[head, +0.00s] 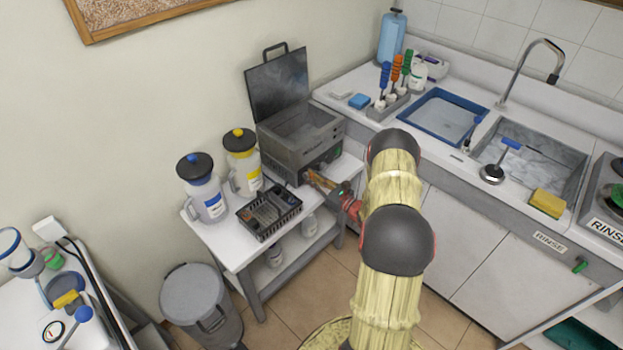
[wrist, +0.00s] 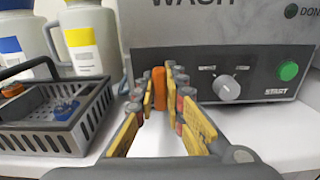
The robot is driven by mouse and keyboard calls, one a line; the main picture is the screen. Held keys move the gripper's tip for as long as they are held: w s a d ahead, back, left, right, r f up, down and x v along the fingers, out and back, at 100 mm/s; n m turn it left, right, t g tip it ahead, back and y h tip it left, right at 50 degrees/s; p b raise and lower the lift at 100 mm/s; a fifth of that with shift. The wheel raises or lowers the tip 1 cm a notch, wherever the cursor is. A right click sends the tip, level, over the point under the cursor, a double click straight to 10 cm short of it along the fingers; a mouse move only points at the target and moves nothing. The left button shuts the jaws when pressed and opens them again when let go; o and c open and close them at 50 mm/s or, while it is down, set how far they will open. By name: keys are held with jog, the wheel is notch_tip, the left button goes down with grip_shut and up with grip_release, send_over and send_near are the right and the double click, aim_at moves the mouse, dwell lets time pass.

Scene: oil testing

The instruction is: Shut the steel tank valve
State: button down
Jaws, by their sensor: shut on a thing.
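The steel tank (head: 290,148) stands on the white side table with its lid raised, in the head view. In the wrist view its front (wrist: 220,40) fills the upper part, with a grey knob (wrist: 226,88) and a green button (wrist: 289,71). An orange handle (wrist: 158,80), which looks like the valve's, is upright at the tank's lower left front. My gripper (wrist: 164,92) is shut on this handle, its yellow fingers on either side. In the head view my gripper (head: 315,179) reaches the tank's front from the right. The valve body is hidden.
A dark basket (head: 269,216) with small parts stands left of my gripper. Two jugs, blue-labelled (head: 209,203) and yellow-labelled (head: 243,160), stand behind it. A grey bin (head: 201,300) is on the floor at front left. The sink counter (head: 340,108) is to the right.

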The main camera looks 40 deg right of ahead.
jog(key=shift+m, duration=0.3)
jog(key=m+p, duration=0.2)
jog(key=m, duration=0.3)
jog(key=shift+d+p, duration=0.15)
jog(key=shift+p, duration=0.15)
jog(key=m+p, duration=0.1)
jog(key=m, duration=0.4)
jog(key=shift+d+m+p, duration=0.1)
jog(key=shift+m+p, duration=0.25)
jog(key=shift+m, duration=0.05)
jog(key=m, duration=0.2)
jog(key=m+p, duration=0.1)
jog(key=m, duration=0.3)
jog(key=shift+f, duration=0.25)
jog(key=shift+m+p, duration=0.3)
jog(key=shift+m, duration=0.1)
jog(key=c, duration=1.8)
grip_release()
jog(key=shift+c, duration=0.2)
